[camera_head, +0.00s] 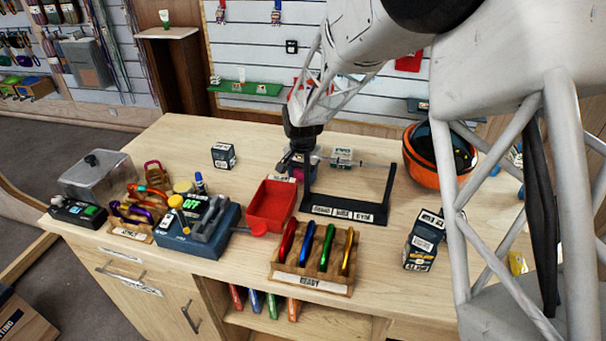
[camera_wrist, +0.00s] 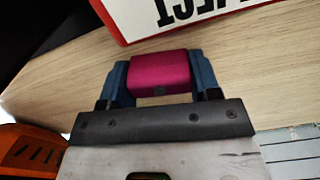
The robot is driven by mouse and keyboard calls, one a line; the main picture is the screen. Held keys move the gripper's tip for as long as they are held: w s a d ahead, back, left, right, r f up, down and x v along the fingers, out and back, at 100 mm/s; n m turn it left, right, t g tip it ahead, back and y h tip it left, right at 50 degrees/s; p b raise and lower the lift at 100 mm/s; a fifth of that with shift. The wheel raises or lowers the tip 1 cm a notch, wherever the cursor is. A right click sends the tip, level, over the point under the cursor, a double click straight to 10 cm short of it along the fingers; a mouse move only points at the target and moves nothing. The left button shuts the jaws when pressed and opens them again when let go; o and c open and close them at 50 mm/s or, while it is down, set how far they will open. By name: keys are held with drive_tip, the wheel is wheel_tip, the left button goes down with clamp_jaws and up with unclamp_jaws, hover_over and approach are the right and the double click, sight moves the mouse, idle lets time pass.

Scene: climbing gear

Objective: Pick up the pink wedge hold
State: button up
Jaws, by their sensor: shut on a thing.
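The pink wedge hold (camera_wrist: 160,74) shows in the wrist view as a magenta block with a small dark spot on its near face. My gripper (camera_wrist: 158,80) is shut on it, with one blue finger pressed to each side. Pale wood lies behind it; I cannot tell how far the hold is above the surface. In the head view my gripper (camera_head: 299,163) points down over the middle of the table, behind the red tray. The hold is hard to make out there among the fingers.
The red tray (camera_head: 271,206) and a black stand with a crossbar (camera_head: 345,211) are close to my gripper. A carabiner rack (camera_head: 312,281) is in front. An orange helmet (camera_head: 424,172) and a dark box (camera_head: 421,241) are to the right.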

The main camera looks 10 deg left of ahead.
sight(302, 170)
drive_tip(key=shift+r, duration=5)
